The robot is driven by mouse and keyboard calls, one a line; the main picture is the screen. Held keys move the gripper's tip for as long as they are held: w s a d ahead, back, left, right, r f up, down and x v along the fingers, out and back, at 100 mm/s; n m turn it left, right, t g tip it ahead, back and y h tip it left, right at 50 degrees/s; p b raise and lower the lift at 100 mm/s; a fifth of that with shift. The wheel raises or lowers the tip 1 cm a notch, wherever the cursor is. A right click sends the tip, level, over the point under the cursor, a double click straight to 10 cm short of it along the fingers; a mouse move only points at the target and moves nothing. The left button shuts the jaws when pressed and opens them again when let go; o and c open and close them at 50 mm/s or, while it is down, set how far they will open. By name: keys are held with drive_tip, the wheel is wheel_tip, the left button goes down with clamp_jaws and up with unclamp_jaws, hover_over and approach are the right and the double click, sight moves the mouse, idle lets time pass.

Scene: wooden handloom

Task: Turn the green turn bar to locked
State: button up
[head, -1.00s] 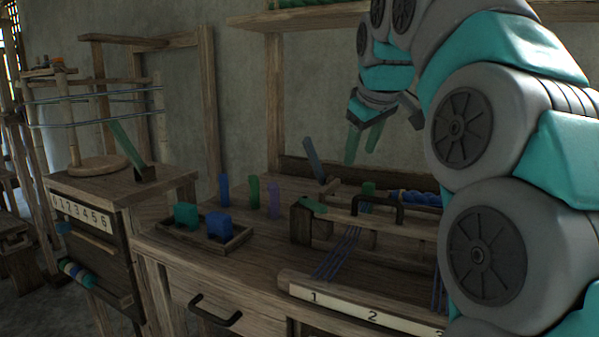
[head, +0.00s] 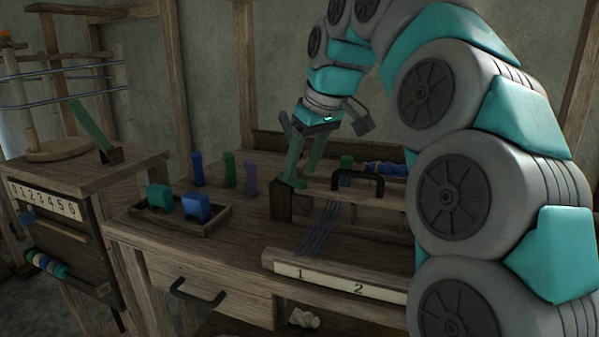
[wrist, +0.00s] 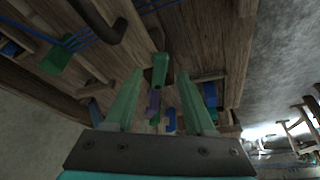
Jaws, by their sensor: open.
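The green turn bar (head: 297,184) is a short green piece on the dark wooden post at the left end of the loom's beam. In the head view my gripper's fingers mostly cover it. My gripper (head: 299,176) is open and points down over it, one green finger on each side. In the wrist view a green piece, seemingly the turn bar (wrist: 160,66), shows between the two fingertips. A gap is visible on both sides, and contact cannot be told. How far the bar is turned cannot be read clearly.
Blue (head: 198,169), green (head: 229,168) and purple (head: 250,174) pegs stand left of the post. A tray (head: 205,226) holds green and blue blocks. A black handle (head: 357,176) and warp threads (head: 322,232) lie right of the post. A blue-grey lever (head: 285,123) stands close behind my gripper.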

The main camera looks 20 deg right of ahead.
drive_tip(key=shift+x, duration=0.9)
drive_tip(key=shift+c, duration=0.2)
clamp_jaws()
